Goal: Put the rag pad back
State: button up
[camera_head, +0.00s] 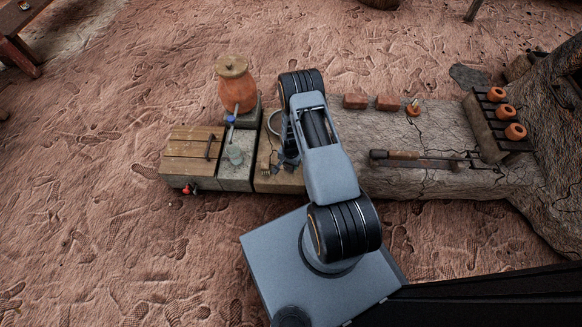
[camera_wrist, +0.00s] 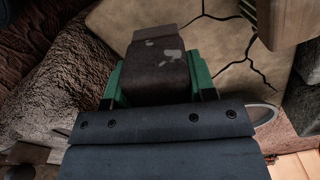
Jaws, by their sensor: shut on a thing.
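In the wrist view, my gripper (camera_wrist: 153,66) has its green fingers on either side of a dark brown pad (camera_wrist: 158,80) with pale patches, which looks like the rag pad. The fingers are shut on it. Its far end is a flatter grey-brown piece. Beyond the pad is a pale, cracked surface; I cannot tell whether the pad touches it.
A lidded wooden box (camera_head: 183,148), a clay jar (camera_head: 236,92) and a wooden board (camera_head: 281,181) lie left of my arm. Two bricks (camera_head: 355,101), a small orange piece (camera_head: 413,109), a long tool (camera_head: 395,155) and a rack (camera_head: 481,125) with clay rings stand right.

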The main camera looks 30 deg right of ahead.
jog(key=shift+w+f+b, duration=0.15)
jog(key=shift+f+b, duration=0.75)
jog(key=shift+f, duration=0.8)
